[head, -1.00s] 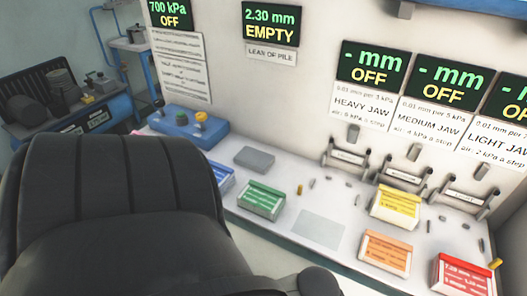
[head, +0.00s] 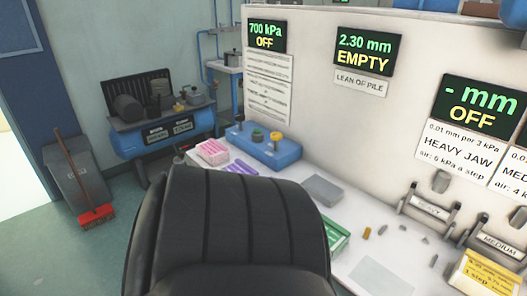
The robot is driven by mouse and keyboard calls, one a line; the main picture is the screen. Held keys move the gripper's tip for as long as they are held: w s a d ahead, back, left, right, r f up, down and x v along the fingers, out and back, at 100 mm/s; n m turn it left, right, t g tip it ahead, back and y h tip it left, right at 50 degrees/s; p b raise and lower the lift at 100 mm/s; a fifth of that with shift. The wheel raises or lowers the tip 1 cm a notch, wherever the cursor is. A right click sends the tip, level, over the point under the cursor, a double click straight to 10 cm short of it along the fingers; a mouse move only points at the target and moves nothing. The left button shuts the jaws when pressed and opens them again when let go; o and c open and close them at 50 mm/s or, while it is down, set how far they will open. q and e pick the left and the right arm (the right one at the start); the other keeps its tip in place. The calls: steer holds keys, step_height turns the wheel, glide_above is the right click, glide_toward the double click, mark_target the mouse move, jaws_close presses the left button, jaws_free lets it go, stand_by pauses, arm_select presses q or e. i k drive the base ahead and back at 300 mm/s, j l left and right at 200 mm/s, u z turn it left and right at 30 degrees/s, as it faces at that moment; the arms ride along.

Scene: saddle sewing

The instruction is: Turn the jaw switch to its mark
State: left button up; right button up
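A blue control box (head: 268,153) sits at the far left end of the white bench. On its top are a dark knob (head: 238,121), a dark green knob (head: 257,135) and a yellow knob (head: 276,138). I cannot tell which of these is the jaw switch, and any mark is too small to read. The screen above (head: 265,36) reads 700 kPa OFF. The heavy jaw's screen (head: 478,105) reads OFF, with the heavy jaw (head: 430,208) below it. Neither of my grippers is in view.
A large black panelled seat-like form (head: 235,220) fills the lower middle and hides part of the bench. Pink (head: 213,151), green (head: 335,233) and yellow (head: 484,272) packs and a grey block (head: 322,190) lie on the bench. A broom (head: 82,190) leans at the left.

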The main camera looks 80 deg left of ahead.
mark_target(239, 117)
steer(key=i+l+u, duration=0.15)
steer(key=u, duration=0.15)
steer(key=i+l+u, duration=0.3)
steer(key=j+u, duration=0.1)
steer(key=u, duration=1.65)
steer(key=k+j, duration=0.05)
steer(key=j, duration=0.05)
